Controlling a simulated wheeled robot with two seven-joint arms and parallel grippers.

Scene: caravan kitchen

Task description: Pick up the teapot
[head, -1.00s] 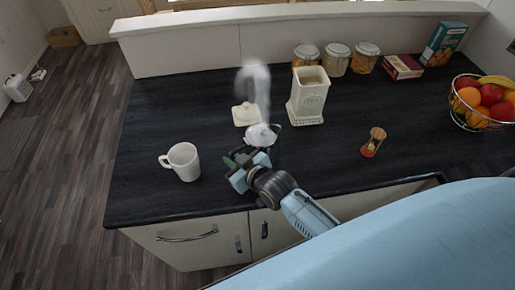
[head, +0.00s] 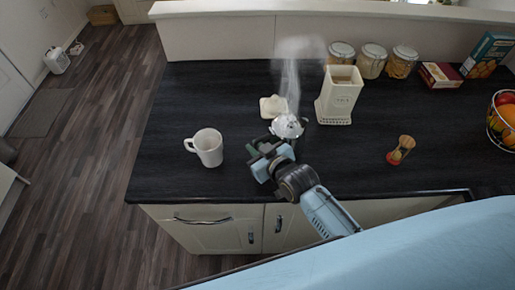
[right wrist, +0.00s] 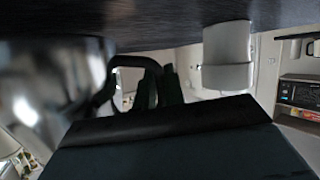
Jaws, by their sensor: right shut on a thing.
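The teapot (head: 287,125) is a shiny silvery pot on the dark counter, with pale steam rising above it. Its near side is partly hidden by my right gripper (head: 270,149), which reaches it from the front. In the right wrist view the teapot's blurred metal body (right wrist: 45,95) fills the left side, and its black handle (right wrist: 128,62) runs to my right gripper's fingers (right wrist: 160,88). The fingers are shut on the handle. I cannot tell any gap between the teapot and the counter. My left gripper is not in view.
A white mug (head: 207,148) stands left of the gripper; it also shows in the right wrist view (right wrist: 228,55). A cream lid-like piece (head: 272,107) and a tall cream canister (head: 339,96) stand behind the teapot. Bare counter lies between.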

